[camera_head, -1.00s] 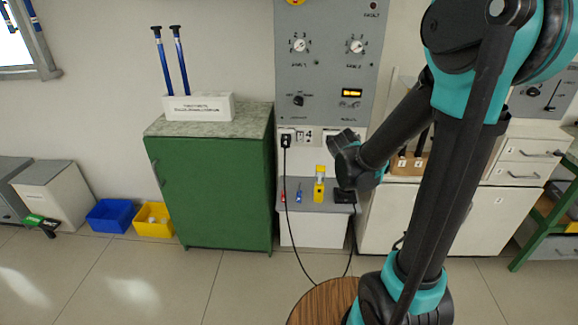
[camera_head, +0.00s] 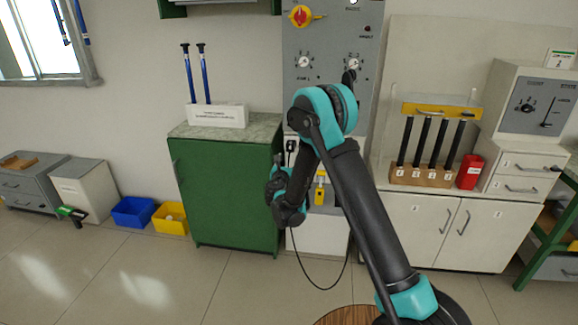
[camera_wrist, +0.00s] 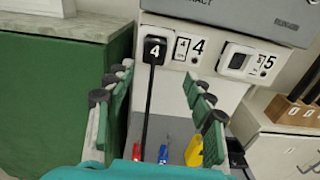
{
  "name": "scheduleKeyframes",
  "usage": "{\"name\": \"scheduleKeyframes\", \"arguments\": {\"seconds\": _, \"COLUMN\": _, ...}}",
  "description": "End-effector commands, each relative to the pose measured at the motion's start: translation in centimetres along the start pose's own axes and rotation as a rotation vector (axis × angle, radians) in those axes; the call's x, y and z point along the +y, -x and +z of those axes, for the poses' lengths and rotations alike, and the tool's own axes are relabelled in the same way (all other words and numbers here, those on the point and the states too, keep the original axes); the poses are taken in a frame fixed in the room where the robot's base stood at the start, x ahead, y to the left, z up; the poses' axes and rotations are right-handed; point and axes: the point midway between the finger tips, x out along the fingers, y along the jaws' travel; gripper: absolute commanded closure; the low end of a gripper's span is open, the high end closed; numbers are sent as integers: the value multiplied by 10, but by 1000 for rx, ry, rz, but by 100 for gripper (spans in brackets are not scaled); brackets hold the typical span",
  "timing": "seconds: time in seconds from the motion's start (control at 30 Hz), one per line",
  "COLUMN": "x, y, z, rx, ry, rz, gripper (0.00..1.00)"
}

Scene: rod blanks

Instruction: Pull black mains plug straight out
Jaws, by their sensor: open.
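The black mains plug (camera_wrist: 155,50), marked 4, sits in a wall socket below the grey panel in the wrist view. Its black cord (camera_wrist: 148,105) hangs straight down from it. The plug also shows small in the head view (camera_head: 291,147), just above my gripper (camera_head: 279,172). In the wrist view my gripper (camera_wrist: 158,73) is open and empty. Its fingers stand left and right of the cord, with the plug ahead of and slightly above the fingertips. The fingers appear apart from the plug; the exact distance is hard to tell.
A switch labelled 4 (camera_wrist: 181,48) is right of the plug, with another socket marked 5 (camera_wrist: 237,61) further right. A green cabinet (camera_head: 225,195) stands close on the left. Red and blue screwdrivers (camera_wrist: 163,153) and a yellow object (camera_wrist: 194,151) lie below.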

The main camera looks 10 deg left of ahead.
Motion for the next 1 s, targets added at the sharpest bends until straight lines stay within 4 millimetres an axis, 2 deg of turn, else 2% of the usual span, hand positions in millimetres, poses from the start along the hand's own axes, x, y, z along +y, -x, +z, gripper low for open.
{"name": "scheduleKeyframes", "arguments": {"seconds": 0.1, "x": 9, "y": -1, "z": -4, "rx": -13, "ry": 38, "rz": 16, "gripper": 47}}
{"name": "scheduleKeyframes", "arguments": {"seconds": 0.27, "x": 9, "y": -8, "z": -4, "rx": -14, "ry": 41, "rz": 16, "gripper": 47}}
{"name": "scheduleKeyframes", "arguments": {"seconds": 1.0, "x": 10, "y": -87, "z": -3, "rx": -12, "ry": 37, "rz": 14, "gripper": 47}}
